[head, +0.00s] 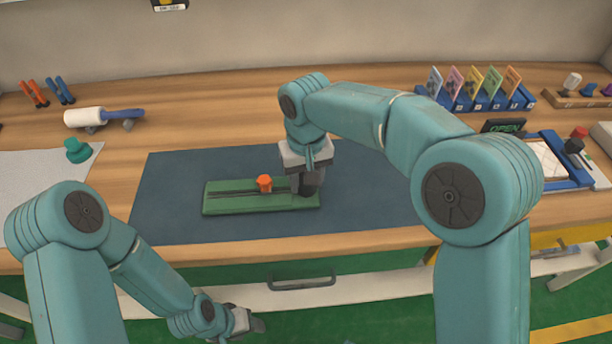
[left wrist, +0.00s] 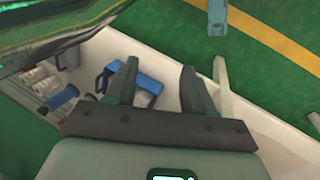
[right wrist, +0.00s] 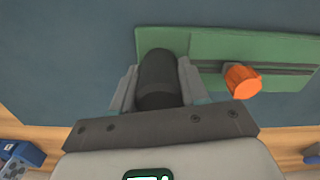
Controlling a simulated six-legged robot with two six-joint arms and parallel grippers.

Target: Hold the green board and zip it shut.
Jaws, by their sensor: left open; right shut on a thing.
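The green board (head: 225,206) lies flat on the dark blue mat (head: 170,185), with a dark slotted track along its length. An orange slider knob (head: 264,183) stands on the track near the board's middle; it also shows in the right wrist view (right wrist: 242,79). My right gripper (head: 309,185) is at the board's right end, shut on a dark cylindrical post (right wrist: 157,80). Its fingers are on both sides of the post. My left gripper (head: 246,322) is low in front of the table, away from the board. It is open and empty in the left wrist view (left wrist: 158,85).
A lint roller (head: 95,116) and a green stamp-like object (head: 76,150) are at the left. A rack of coloured cards (head: 475,98) and a blue-framed tray (head: 555,165) are at the right. The table's front edge (head: 300,243) is between my left gripper and the board.

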